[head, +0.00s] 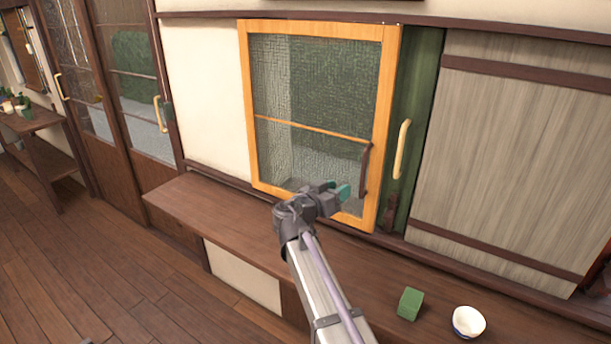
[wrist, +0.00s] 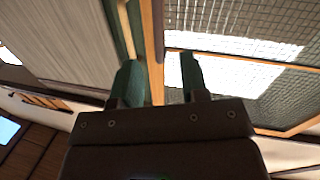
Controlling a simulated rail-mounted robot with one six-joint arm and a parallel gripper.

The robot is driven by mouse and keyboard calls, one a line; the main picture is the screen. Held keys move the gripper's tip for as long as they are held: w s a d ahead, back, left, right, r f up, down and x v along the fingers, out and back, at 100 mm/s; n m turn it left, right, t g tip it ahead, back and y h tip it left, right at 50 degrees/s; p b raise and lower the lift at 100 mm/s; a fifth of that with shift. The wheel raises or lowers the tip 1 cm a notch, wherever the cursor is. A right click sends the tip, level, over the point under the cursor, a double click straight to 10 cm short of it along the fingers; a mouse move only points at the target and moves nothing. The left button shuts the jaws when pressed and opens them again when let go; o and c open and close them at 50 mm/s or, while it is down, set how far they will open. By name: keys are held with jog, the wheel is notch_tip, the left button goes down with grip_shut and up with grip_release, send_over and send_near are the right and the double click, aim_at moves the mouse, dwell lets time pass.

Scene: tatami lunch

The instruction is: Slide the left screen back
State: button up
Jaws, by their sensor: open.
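The left screen is an orange-framed glazed panel (head: 313,126) with a dark upright handle (head: 366,170) on its right side. It overlaps a dark green panel (head: 419,110) with a pale handle (head: 402,150). My gripper (head: 340,191) is open in front of the screen's lower right, just left of and below the dark handle in the picture. In the wrist view, my fingers (wrist: 159,66) appear on either side of the orange frame edge (wrist: 153,40), with nothing visibly held. Whether they touch the screen cannot be told. The pale handle also shows there (wrist: 125,30).
A dark wooden ledge (head: 215,208) runs below the screens. A green block (head: 410,304) and a white bowl (head: 468,322) stand on it at the right. A grey wooden panel (head: 510,150) fills the right side. Glazed doors (head: 110,80) and a side table (head: 35,122) are at the left.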

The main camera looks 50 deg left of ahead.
aim_at(362, 174)
jog(key=shift+m, duration=0.8)
jog(key=w, duration=1.1)
jog(key=shift+w+a+r, duration=0.25)
jog(key=shift+a, duration=0.05)
grip_shut()
